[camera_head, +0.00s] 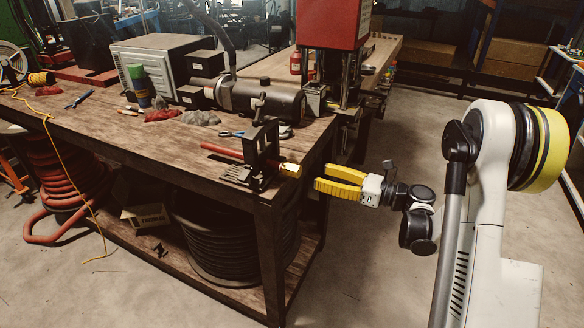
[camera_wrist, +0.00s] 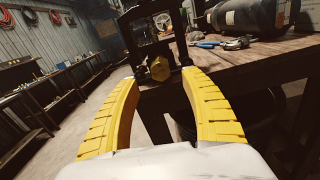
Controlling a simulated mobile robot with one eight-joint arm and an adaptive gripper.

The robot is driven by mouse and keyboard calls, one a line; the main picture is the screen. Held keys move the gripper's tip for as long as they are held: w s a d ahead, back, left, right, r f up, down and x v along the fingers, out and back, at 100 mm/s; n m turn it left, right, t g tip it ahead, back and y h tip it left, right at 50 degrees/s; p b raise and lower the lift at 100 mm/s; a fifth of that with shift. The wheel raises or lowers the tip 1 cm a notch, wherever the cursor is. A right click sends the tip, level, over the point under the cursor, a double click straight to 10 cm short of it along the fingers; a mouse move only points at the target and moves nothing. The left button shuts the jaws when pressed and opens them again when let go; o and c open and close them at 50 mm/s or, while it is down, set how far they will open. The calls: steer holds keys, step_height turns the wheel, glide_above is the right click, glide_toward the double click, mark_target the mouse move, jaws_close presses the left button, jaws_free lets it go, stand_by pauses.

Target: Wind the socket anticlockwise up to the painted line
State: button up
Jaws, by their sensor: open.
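The socket (camera_head: 290,170) is a small brass-yellow fitting on the end of a red hose (camera_head: 222,151), held in a black clamp (camera_head: 262,158) at the table's corner. In the wrist view the socket (camera_wrist: 160,69) shows end-on, ahead of and between my fingertips, with the black clamp (camera_wrist: 150,35) behind it. My gripper (camera_head: 318,183) has yellow fingers, open and empty, just right of the socket and apart from it. The gripper (camera_wrist: 158,76) also frames the socket in the wrist view. I cannot make out the painted line in either view.
A black hose coil (camera_head: 215,245) sits on the shelf below. The floor right of the bench corner is clear around my arm.

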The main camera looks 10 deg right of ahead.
mark_target(300, 170)
steer(key=b+x, duration=0.2)
steer(key=x, duration=0.8)
steer(key=shift+a+b, duration=0.1)
steer(key=shift+b, duration=0.2)
jaws_close()
